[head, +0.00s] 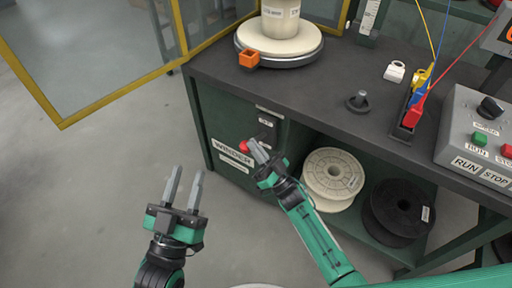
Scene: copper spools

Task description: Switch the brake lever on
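The brake lever's red knob (244,146) shows on the dark green front of the winder bench, beside a black plate with a small label (265,122). The rest of the lever is mostly hidden by my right gripper. My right gripper (257,149) is just right of the red knob in the picture, its fingers close together with nothing visible between them. Whether it touches the knob or lever I cannot tell. My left gripper (187,178) is open and empty over the floor, left of the bench.
A cream spool (333,178) and a black spool (398,212) lie on the bench's lower shelf. A yellow-framed guard (120,92) stands at left.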

